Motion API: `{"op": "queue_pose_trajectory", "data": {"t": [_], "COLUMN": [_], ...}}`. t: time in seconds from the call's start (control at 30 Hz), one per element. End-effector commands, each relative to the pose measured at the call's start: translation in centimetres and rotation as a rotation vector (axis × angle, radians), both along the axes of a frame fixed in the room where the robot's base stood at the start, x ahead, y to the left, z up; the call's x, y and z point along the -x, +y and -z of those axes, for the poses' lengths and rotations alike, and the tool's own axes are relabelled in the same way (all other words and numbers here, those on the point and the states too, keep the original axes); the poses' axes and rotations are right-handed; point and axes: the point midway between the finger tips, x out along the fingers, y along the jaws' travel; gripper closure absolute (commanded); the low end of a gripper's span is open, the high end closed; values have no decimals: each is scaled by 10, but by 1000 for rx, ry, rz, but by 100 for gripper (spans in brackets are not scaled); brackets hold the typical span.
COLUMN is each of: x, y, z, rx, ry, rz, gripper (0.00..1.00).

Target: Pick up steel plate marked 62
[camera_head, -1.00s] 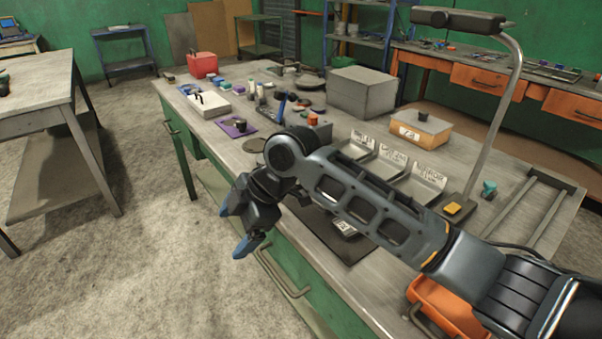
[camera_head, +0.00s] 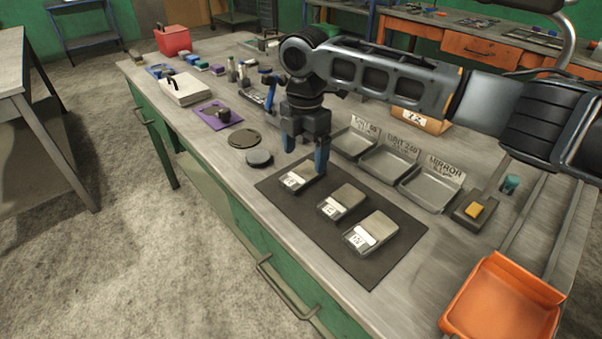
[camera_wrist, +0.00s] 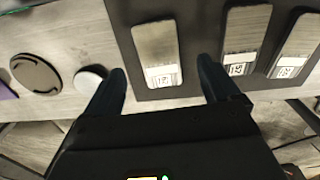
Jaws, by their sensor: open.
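Three steel plates lie on a dark mat (camera_head: 385,270), each with a white label too small to read surely. The nearest plate to my gripper is the left plate (camera_head: 301,177); it also shows in the wrist view (camera_wrist: 156,45). The middle plate (camera_head: 349,194) and right plate (camera_head: 377,224) lie further right; the wrist view shows the middle plate (camera_wrist: 247,29) and right plate (camera_wrist: 300,38) too. My gripper (camera_head: 305,158) points down, open and empty, above the left plate. In the wrist view my gripper (camera_wrist: 161,68) has its fingers either side of that plate. I cannot tell which is marked 62.
Behind the mat stand three grey trays with labels, the right one (camera_head: 430,190) reading MIRROR. An orange bin (camera_head: 505,300) is at the right edge. The mat's front strip is clear.

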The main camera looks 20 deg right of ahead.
Motion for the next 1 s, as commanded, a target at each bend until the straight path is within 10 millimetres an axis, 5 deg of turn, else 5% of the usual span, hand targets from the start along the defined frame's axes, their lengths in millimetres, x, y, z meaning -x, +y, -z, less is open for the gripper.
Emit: {"op": "queue_pose_trajectory", "data": {"t": [0.3, 0.6, 1.0], "x": [1, 0, 0], "y": [5, 6, 6], "z": [41, 47, 47], "rx": [1, -1, -1], "ry": [2, 0, 0], "rz": [1, 0, 0], "gripper": [11, 11, 48]}}
